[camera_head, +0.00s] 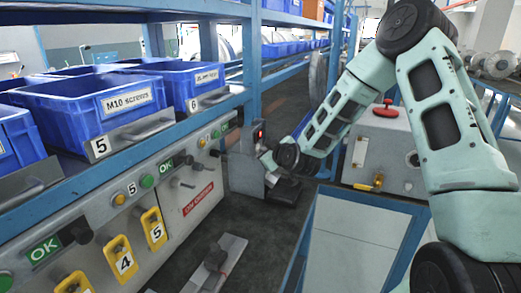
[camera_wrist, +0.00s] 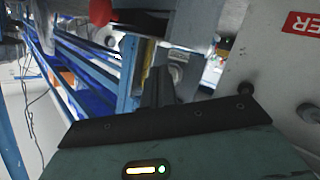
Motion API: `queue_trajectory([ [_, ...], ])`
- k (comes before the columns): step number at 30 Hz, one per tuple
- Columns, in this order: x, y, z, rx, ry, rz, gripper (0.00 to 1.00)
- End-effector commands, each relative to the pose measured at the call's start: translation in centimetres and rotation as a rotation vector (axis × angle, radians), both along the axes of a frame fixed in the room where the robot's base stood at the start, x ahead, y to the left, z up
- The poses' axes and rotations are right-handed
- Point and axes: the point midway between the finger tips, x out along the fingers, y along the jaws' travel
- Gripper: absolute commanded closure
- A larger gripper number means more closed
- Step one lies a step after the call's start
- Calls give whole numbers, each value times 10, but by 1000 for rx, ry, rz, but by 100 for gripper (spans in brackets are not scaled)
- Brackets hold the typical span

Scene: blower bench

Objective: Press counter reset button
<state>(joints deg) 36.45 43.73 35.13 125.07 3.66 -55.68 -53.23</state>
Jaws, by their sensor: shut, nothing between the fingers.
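My gripper (camera_wrist: 158,88) shows in the wrist view as dark fingers close together, with nothing seen between them. In the head view my arm reaches down to a grey upright housing (camera_head: 243,172) at the end of the bench, and my wrist hides part of it. A small dark unit with a reddish mark (camera_head: 259,132) stands at the top of that housing. I cannot tell whether it is the counter. No button labelled as a counter reset is readable, and I cannot tell whether the fingertips touch anything.
Blue bins (camera_head: 88,112) stand on the shelf above a grey panel (camera_head: 180,207) with OK plates, green and yellow buttons and yellow numbered tags. A grey machine (camera_head: 384,150) at the right carries a red knob (camera_head: 386,110).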

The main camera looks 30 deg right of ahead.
Motion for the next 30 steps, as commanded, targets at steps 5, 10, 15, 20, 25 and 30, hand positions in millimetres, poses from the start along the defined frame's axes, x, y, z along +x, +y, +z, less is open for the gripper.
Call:
queue_trajectory([
  [5,0,0,0,0,-1,0,100],
  [10,0,0,0,0,-1,0,100],
  [15,-5,-4,0,0,-1,0,100],
  [20,-11,-8,1,-1,-2,1,100],
  [25,-12,-9,1,0,-1,0,100],
  [30,-13,-10,1,0,-1,0,100],
])
